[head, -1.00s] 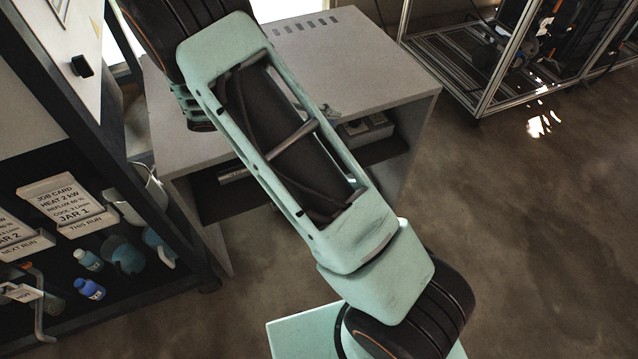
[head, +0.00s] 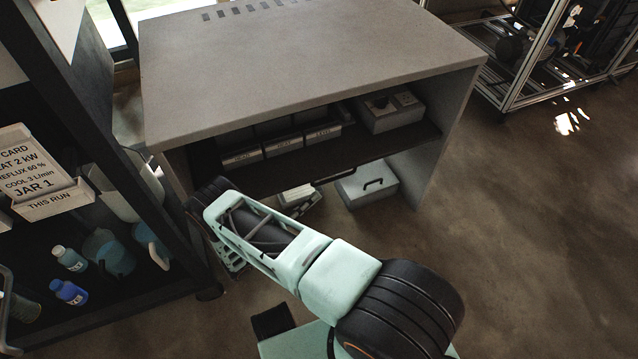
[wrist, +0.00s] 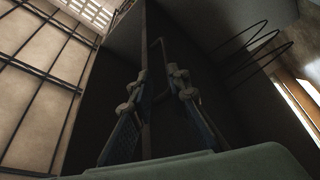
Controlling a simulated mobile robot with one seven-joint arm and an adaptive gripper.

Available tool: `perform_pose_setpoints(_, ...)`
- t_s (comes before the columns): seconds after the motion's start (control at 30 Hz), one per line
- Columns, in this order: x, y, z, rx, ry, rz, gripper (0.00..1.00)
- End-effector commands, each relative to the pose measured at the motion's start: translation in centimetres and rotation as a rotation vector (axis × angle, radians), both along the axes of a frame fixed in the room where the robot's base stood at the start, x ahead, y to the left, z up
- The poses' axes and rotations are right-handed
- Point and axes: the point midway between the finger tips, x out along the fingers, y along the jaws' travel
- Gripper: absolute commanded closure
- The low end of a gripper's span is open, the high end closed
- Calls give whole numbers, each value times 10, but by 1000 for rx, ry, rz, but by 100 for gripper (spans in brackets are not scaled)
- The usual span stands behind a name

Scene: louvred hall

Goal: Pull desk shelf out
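The grey desk (head: 300,65) stands ahead in the head view. Its dark shelf (head: 400,148) sits under the top, with a black bar handle (head: 338,177) on its front edge. In the wrist view the shelf's dark edge (wrist: 147,105) runs up the middle, and a thin handle (wrist: 160,48) shows beyond the fingertips. My gripper (wrist: 158,75) is open, its two fingers apart, with nothing held between them. The handle looks a little beyond the tips; I cannot tell the exact gap. In the head view my forearm hides most of the gripper, low at the desk's left front.
Labelled bins (head: 285,145) and a grey box (head: 392,108) stand on the shelf. A box with a handle (head: 367,187) is on the floor below. A dark rack with bottles (head: 70,258) stands close at left. The floor at right (head: 540,240) is clear.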

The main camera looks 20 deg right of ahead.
Motion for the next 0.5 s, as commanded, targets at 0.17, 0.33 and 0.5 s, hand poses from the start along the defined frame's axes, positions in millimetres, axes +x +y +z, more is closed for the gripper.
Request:
perform_pose_setpoints(0.17,1,-2,-13,1,-51,34,84)
perform_pose_setpoints(0.33,9,-22,-7,1,-55,34,84)
perform_pose_setpoints(0.5,21,-53,0,1,-54,32,84)
